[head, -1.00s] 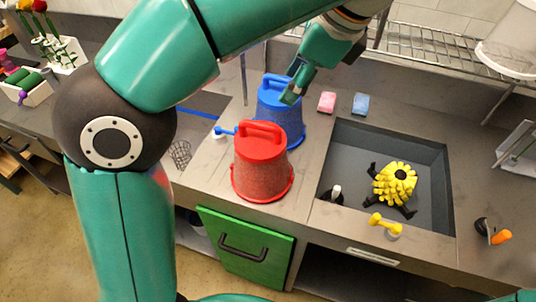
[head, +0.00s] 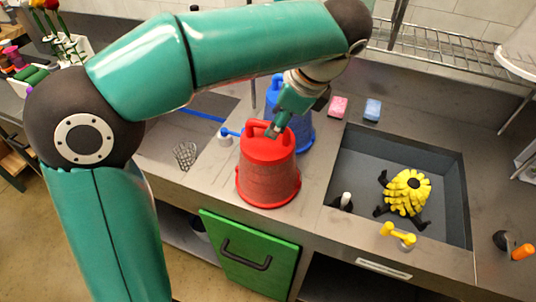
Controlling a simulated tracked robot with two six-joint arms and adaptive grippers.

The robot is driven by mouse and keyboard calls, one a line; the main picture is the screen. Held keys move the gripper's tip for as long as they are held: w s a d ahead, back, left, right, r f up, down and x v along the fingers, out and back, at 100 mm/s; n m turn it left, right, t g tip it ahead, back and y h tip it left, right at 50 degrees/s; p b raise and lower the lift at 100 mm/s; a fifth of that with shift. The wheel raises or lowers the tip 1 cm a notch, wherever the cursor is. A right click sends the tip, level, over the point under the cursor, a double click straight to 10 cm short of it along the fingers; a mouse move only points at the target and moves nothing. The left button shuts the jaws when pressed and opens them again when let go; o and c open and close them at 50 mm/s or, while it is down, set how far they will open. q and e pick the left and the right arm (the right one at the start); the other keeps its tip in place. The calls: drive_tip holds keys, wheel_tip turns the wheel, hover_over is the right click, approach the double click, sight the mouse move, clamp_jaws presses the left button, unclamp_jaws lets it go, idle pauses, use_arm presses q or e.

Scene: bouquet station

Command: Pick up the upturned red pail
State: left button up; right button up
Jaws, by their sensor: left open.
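The upturned red pail (head: 268,172) stands on the grey counter, left of the sink, with its wide rim down and a raised red grip on its top. My left gripper (head: 276,131) is open right at that grip, above the pail. Whether its fingers touch or straddle the grip cannot be told. My right gripper is not in view.
A blue upturned pail (head: 303,130) stands close behind the red one, partly hidden by my gripper. The sink (head: 354,165) on the right holds a yellow and black object (head: 407,192). A wire cup (head: 185,155) stands to the left. Pink (head: 338,107) and blue (head: 373,110) sponges lie behind the sink.

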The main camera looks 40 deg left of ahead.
sight(268, 155)
use_arm(q)
drive_tip(key=shift+x, duration=2)
drive_tip(key=shift+a+r, duration=0.1)
clamp_jaws()
drive_tip(key=shift+w, duration=0.1)
